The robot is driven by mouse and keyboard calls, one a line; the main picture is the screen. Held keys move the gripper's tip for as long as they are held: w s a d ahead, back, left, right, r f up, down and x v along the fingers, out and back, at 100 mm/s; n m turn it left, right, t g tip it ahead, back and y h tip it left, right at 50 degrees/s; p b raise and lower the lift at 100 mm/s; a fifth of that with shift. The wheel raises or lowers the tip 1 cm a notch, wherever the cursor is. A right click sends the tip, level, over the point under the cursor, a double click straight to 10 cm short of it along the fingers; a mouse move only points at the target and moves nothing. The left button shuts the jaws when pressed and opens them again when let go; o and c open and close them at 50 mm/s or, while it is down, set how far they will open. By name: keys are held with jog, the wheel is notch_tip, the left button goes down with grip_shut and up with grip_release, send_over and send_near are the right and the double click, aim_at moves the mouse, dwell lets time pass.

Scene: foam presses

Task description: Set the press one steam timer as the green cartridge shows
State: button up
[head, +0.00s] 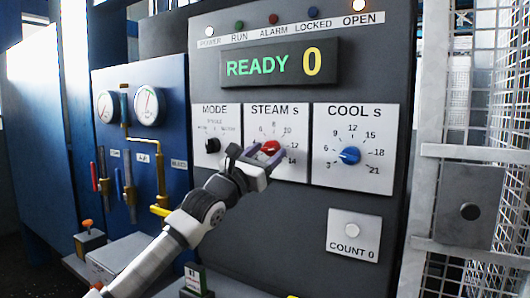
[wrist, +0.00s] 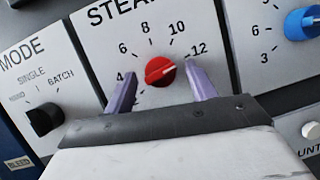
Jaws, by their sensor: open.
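The red STEAM s knob (wrist: 160,71) sits on a white dial plate, and its white pointer line aims right and slightly up, near the 12 mark. It also shows in the head view (head: 270,147), partly behind my gripper (head: 262,160). In the wrist view my gripper (wrist: 163,88) is open, its two purple fingers on either side of the knob's lower part; I cannot tell whether they touch it. A small dark block with a green edge and a white tag (head: 193,279) stands low in the head view; its writing is too small to read, and I cannot tell whether it is the green cartridge.
The black MODE knob (head: 212,145) is left of the steam dial and the blue COOL s knob (head: 349,155) right of it. The display (head: 280,63) reads READY 0. A COUNT 0 button (head: 352,230) is below. A mesh guard (head: 490,90) stands at right.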

jog(key=shift+c, duration=0.5)
jog(key=c, duration=0.8)
jog(key=shift+f, duration=0.1)
jog(key=shift+c, duration=0.2)
jog(key=shift+f+n+b, duration=0.15)
jog(key=shift+n+b, duration=0.15)
jog(key=shift+b, duration=0.85)
